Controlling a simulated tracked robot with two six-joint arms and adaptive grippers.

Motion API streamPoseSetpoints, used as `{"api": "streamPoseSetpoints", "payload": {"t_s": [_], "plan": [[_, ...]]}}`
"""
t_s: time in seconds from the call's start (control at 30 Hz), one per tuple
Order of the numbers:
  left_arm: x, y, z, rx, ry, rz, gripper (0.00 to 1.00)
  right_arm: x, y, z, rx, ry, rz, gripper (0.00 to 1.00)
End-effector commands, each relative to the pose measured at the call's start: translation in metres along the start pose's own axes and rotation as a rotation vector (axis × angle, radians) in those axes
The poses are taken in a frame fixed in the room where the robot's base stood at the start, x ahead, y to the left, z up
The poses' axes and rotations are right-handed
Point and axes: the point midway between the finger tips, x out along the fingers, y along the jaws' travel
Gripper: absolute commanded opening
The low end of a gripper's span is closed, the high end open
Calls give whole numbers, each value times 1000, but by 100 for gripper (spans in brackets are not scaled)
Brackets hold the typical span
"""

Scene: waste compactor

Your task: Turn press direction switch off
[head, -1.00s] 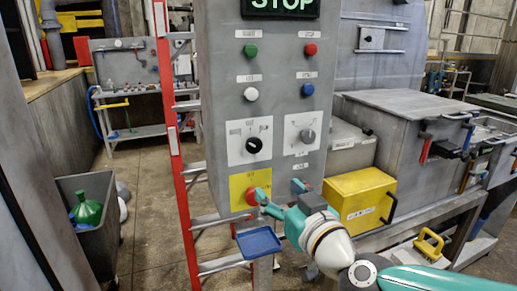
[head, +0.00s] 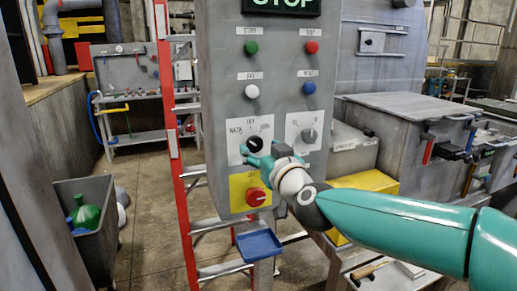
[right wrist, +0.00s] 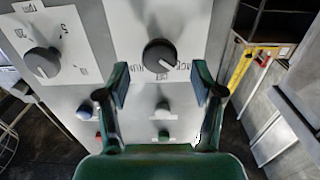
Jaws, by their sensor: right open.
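The grey control panel (head: 280,90) bears two rotary switches on white plates. The left one is a black knob (head: 255,144) with labels at its top and sides; I take it as the press direction switch. My right gripper (head: 258,153) is in front of this knob's plate, with its fingers open. In the right wrist view, seen upside down, the knob (right wrist: 160,55) lies between and just beyond my two open fingertips (right wrist: 160,80). Contact cannot be told. My left gripper is not in view.
A second rotary knob (head: 309,135) is on the right plate. A blue tray (head: 259,244) stands below. A red ladder (head: 172,120) stands at the left.

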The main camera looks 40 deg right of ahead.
Motion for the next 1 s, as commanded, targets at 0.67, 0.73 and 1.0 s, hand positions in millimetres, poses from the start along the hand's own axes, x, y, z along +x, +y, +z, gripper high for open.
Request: {"api": "streamPoseSetpoints", "payload": {"t_s": [0.67,0.73,1.0], "plan": [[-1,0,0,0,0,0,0,23,1,0,0,0,1,47],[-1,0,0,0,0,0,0,23,1,0,0,0,1,35],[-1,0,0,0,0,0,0,23,1,0,1,0,1,8]]}}
